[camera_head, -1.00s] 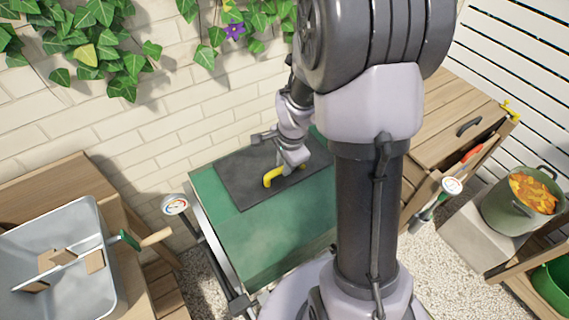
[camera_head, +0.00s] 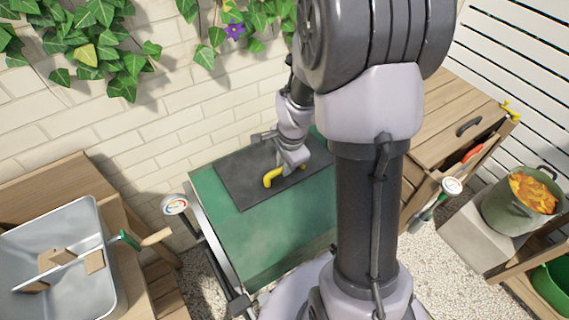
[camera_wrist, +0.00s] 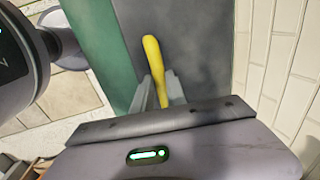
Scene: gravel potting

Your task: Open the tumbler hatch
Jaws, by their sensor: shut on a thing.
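The tumbler (camera_head: 270,235) is a green box-like body below the brick wall. Its dark grey hatch (camera_head: 233,172) lies flat on top and looks closed. A yellow handle (camera_head: 272,178) stands on the hatch. My gripper (camera_head: 290,168) is at the handle and partly hides its right end. In the wrist view the yellow handle (camera_wrist: 155,55) runs up between the two fingers of my gripper (camera_wrist: 158,90), which are shut on it. The dark hatch (camera_wrist: 200,45) and a strip of the green tumbler (camera_wrist: 102,40) show behind.
A grey tub (camera_head: 50,235) with wooden pieces and a green trowel (camera_head: 140,239) is at left. A dial gauge (camera_head: 175,204) stands by the tumbler's left edge. A wooden cabinet (camera_head: 440,120) and a pot of orange scraps (camera_head: 525,200) are at right. Ivy hangs on the wall.

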